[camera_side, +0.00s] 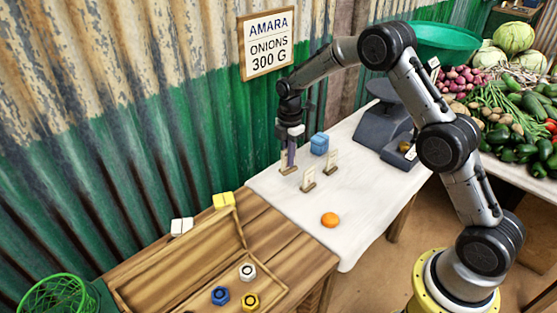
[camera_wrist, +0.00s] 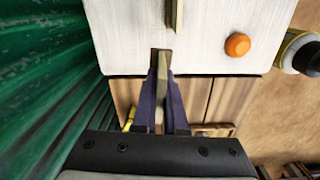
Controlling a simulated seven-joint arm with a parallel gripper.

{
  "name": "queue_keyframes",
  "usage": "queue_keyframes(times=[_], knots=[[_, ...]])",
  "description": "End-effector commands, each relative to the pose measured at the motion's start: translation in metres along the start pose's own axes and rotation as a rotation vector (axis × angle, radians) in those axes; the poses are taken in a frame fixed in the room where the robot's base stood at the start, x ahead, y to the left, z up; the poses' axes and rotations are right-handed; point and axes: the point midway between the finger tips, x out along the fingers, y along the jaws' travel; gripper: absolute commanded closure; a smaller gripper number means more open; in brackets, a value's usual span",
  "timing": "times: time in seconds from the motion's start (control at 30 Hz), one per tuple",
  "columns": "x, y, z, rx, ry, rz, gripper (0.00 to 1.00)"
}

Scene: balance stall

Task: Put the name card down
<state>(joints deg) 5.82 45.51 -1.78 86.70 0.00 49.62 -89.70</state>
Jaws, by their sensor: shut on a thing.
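My gripper (camera_side: 291,157) is above the far left part of the white-covered table (camera_side: 290,207), pointing down. It is shut on a pale name card (camera_side: 284,158) with a small wooden base. In the wrist view my gripper (camera_wrist: 163,80) has the card (camera_wrist: 164,62) edge-on between its fingers. The card looks upright, its base at or just above the cloth; I cannot tell if it touches. Two more cards stand upright nearby, a front one (camera_side: 308,180) and a right one (camera_side: 331,162). The writing on the cards is too small to read.
A blue block (camera_side: 319,143) stands just behind the cards. An orange disc (camera_side: 330,220) lies on the cloth in front. A dark scale (camera_side: 378,132) stands at the back right. The corrugated wall (camera_side: 215,130) is close on the left. A wooden tray (camera_side: 190,262) lies front left.

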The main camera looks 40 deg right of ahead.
Motion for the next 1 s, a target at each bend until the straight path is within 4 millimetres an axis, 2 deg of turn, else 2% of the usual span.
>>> queue_keyframes(times=[0.1, 0.3, 0.57, 0.67, 0.77, 1.0], knots=[[-0.011, -0.023, 0.0, 0.0, 0.0, 0.002, 1.0], [-0.024, -0.051, 0.0, 0.0, 0.0, 0.002, 1.0], [-0.031, -0.066, 0.0, 0.033, 0.0, 0.0, 1.0], [-0.032, -0.065, 0.02, 0.108, 0.0, 0.0, 1.0], [-0.033, -0.065, 0.05, 0.198, 0.0, 0.0, 1.0], [-0.034, -0.081, 0.154, 0.479, 0.0, 0.002, 1.0]])
